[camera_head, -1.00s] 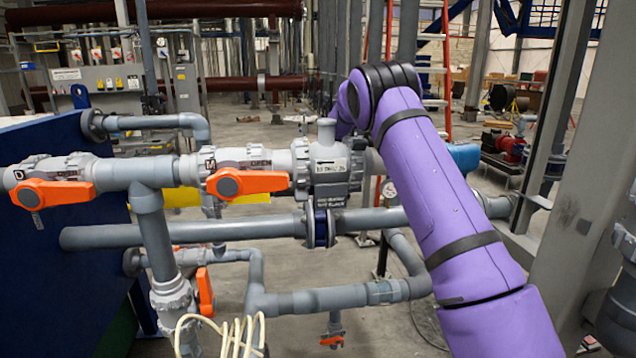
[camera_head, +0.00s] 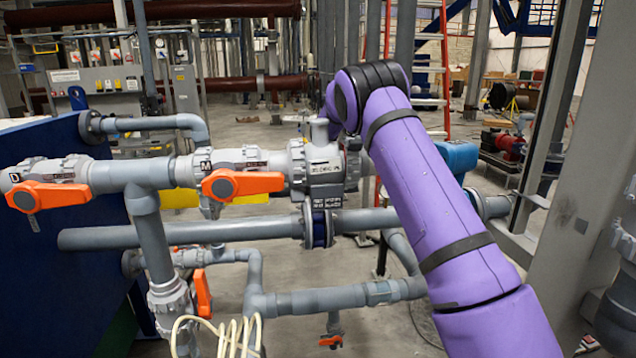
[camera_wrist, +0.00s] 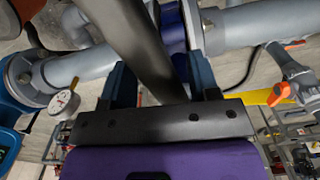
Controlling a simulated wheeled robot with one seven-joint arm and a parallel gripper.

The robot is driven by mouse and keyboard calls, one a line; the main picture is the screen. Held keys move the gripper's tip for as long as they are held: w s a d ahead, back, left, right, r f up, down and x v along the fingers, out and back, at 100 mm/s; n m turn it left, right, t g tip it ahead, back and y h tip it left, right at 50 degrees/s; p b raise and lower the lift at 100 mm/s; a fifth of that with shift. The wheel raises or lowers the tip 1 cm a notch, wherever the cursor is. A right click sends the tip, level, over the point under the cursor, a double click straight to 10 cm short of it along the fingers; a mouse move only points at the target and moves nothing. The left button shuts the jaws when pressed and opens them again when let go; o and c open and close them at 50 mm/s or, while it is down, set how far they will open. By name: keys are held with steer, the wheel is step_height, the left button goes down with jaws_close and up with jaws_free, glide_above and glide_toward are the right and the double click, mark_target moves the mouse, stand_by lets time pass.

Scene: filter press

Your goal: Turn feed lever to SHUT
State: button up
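Two orange levers sit on the upper grey pipe in the head view: one at the left (camera_head: 47,196) on a valve marked D, one nearer the middle (camera_head: 243,184) on a valve marked M. Both lie roughly along the pipe. I cannot read which one is the feed lever. My gripper is hidden in the head view, behind the grey valve body (camera_head: 325,170) and my purple arm. In the wrist view my gripper (camera_wrist: 160,82) has its two fingers apart. A dark grey bar crosses the space between them; I cannot tell whether it touches either finger.
A lower grey pipe (camera_head: 180,235) runs behind the levers. A further orange handle (camera_head: 203,293) and a coiled cream hose (camera_head: 235,335) are below. A blue panel (camera_head: 35,250) stands at the left, a grey column (camera_head: 590,150) at the right. A gauge (camera_wrist: 64,102) is close in the wrist view.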

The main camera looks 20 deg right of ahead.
steer(key=shift+o, duration=1.2)
steer(key=shift+w+a+f, duration=0.1)
steer(key=shift+a+f, duration=0.1)
steer(key=shift+a, duration=0.35)
steer(key=shift+a+f, duration=0.2)
steer(key=shift+a, duration=0.3)
step_height(320, 180, up, 7)
steer(key=shift+a+r, duration=0.15)
steer(key=shift+r, duration=0.05)
